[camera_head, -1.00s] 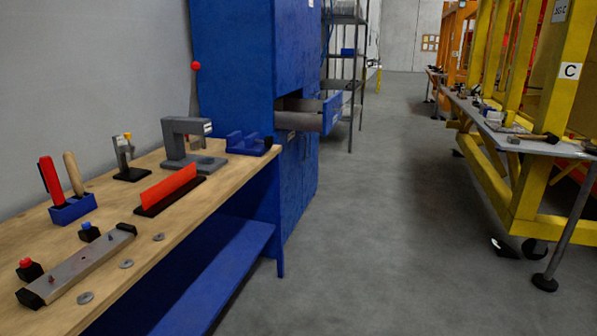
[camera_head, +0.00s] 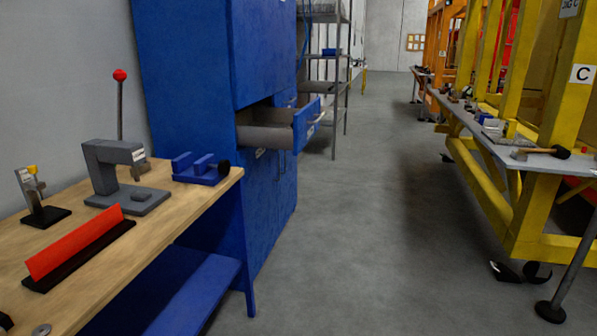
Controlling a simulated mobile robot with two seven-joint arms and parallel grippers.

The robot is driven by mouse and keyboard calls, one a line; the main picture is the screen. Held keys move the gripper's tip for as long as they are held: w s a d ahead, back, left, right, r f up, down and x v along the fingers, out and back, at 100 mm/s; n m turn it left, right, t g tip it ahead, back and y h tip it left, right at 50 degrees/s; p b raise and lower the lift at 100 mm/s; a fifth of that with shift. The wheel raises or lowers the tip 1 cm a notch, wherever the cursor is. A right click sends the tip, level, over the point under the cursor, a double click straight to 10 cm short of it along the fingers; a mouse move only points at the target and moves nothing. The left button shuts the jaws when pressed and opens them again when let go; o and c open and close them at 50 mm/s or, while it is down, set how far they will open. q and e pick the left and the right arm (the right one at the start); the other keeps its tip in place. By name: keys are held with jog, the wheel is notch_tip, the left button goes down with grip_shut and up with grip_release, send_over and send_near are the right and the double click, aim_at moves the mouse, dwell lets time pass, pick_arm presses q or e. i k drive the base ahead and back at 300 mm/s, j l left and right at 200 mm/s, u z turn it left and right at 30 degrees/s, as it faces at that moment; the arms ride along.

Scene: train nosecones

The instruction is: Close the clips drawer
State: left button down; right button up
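An open drawer (camera_head: 307,125) with a blue front and grey sides sticks out to the right from the tall blue cabinet (camera_head: 202,60). Its front carries a light handle (camera_head: 316,122). The inside of the drawer is hidden from this angle, and I cannot read any label naming it. Neither of my grippers shows in the head view.
A wooden workbench (camera_head: 190,207) with a press (camera_head: 122,170), a blue fixture (camera_head: 198,169) and a red bar (camera_head: 80,245) stands at the left. Grey shelving (camera_head: 328,75) stands behind the drawer. A yellow frame (camera_head: 540,205) lines the right. The grey floor (camera_head: 350,230) between is clear.

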aim_at(276, 120)
jog(key=i+l, duration=0.1)
jog(key=i, duration=0.35)
jog(key=i+l, duration=0.1)
jog(key=i, duration=0.4)
jog(key=i+l+u, duration=0.15)
jog(key=i, duration=0.35)
jog(key=i+l+u, duration=0.1)
jog(key=i+l, duration=0.3)
jog(key=i+l+u, duration=0.15)
jog(key=i+l, duration=0.2)
jog(key=i, duration=0.2)
